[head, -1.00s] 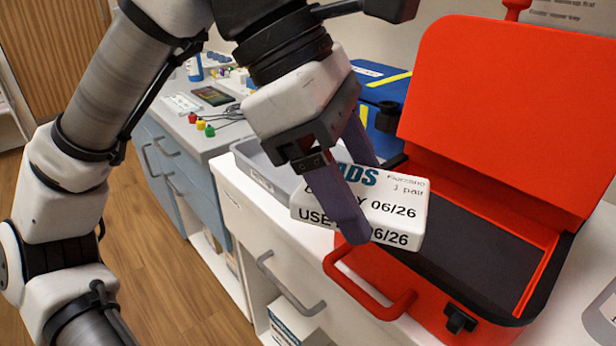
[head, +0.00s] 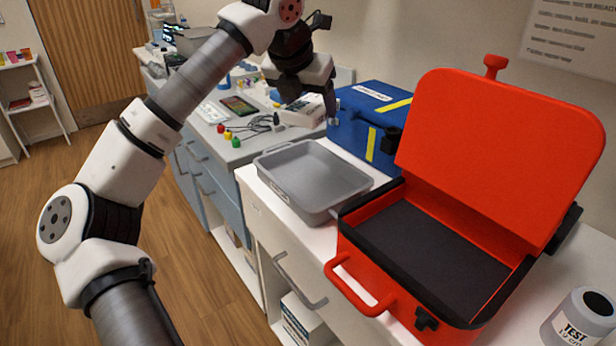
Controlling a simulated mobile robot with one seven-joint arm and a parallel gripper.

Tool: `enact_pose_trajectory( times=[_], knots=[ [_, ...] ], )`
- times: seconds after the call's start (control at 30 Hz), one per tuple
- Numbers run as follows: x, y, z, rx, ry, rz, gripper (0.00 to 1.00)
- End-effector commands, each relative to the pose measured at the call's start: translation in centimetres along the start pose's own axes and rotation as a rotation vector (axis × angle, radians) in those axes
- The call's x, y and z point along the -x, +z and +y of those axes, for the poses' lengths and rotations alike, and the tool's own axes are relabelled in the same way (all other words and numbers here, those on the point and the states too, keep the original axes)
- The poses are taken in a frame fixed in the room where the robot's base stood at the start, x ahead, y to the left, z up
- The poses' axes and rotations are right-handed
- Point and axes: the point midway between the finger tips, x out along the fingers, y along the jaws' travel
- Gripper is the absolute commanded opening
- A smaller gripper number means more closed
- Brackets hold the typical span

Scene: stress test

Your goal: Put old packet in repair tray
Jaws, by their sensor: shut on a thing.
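The white packet (head: 303,111) is in my gripper (head: 315,104), held over or near the far grey counter, left of the blue case. Its print is too small to read now; earlier it shows "06/26". One finger shows on its right side; the other is partly hidden. I cannot tell whether the packet touches the counter. An empty grey tray (head: 345,184) stands on the near white counter, left of the red case. The label on its front is too small to read, so I cannot tell whether it is the repair tray.
An open red case (head: 505,150) with a black lining fills the right of the near counter. A blue case (head: 357,135) stands behind the grey tray. Coloured leads (head: 235,142) and a dark-screened device (head: 238,105) lie left of the packet. A "TEST" bottle (head: 578,325) is front right.

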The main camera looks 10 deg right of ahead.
Motion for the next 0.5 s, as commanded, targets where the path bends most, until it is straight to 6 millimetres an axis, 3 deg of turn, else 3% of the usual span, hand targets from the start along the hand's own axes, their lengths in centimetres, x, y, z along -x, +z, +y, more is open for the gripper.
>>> enact_pose_trajectory(
  times=[0.03,0.3,0.5],
  knots=[
    [-1.4,-0.9,0.0,-0.001,-0.005,0.002,0.43],
    [-7.5,-4.4,0.1,-0.002,-0.006,0.002,0.43],
    [-10.0,-5.8,0.2,-0.002,-0.003,0.000,0.43]
  ],
)
